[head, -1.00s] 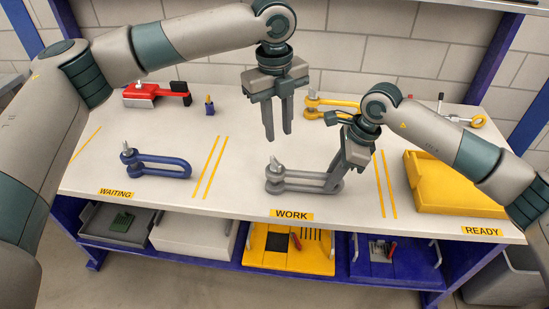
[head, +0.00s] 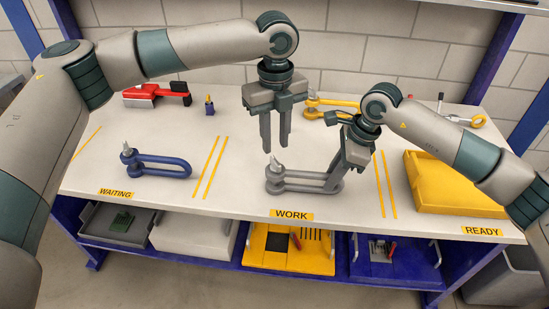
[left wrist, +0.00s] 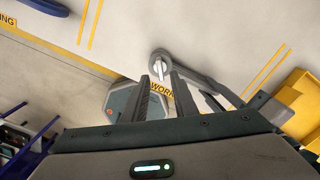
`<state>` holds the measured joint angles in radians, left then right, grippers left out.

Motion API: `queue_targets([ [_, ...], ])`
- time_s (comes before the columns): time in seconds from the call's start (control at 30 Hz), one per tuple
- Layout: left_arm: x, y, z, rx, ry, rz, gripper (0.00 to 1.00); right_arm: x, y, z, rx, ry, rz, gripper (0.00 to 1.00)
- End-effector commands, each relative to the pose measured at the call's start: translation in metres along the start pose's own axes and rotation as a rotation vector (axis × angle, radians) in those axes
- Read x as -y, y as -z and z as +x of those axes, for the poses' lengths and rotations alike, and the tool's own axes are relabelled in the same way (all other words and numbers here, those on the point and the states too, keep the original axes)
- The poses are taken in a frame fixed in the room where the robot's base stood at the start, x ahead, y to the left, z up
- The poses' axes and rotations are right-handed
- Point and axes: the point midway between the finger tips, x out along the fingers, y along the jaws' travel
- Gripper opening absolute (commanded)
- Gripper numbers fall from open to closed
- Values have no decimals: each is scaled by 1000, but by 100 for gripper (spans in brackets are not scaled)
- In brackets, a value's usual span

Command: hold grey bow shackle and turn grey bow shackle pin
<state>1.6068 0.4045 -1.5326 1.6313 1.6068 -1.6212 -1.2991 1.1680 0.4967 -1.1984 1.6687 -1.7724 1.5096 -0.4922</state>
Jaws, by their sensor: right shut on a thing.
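The grey bow shackle (head: 305,187) lies on the bench in the WORK area. Its grey pin (head: 275,167) stands up at the shackle's left end. In the left wrist view the pin head (left wrist: 159,68) shows just beyond my left fingertips. My left gripper (head: 275,148) points down just above the pin, with its fingers apart and nothing between them. My right gripper (head: 337,184) is shut on the right, bow end of the grey shackle; its fingertips partly cover that end.
A blue shackle (head: 165,166) lies in the WAITING area at left. A yellow tray (head: 455,200) is at right by READY. A red tool (head: 145,95), a small blue piece (head: 210,106) and yellow-ended hardware (head: 335,103) lie at the back. The bench front around WORK is clear.

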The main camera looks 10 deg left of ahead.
Motion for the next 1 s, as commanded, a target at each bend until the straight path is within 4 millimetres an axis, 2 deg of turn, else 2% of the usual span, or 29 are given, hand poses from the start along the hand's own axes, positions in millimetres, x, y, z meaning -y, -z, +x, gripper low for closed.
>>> queue_targets([
  [0.3,0,1,39,-3,-2,0,26,0,0,0,1,0,-1,0],
  [0.5,0,1,56,-2,-1,1,26,0,0,0,1,0,-1,0],
  [0.97,0,0,62,0,0,1,26,0,0,0,1,0,0,0],
  [1.0,0,0,62,0,0,1,21,0,0,0,1,0,0,0],
])
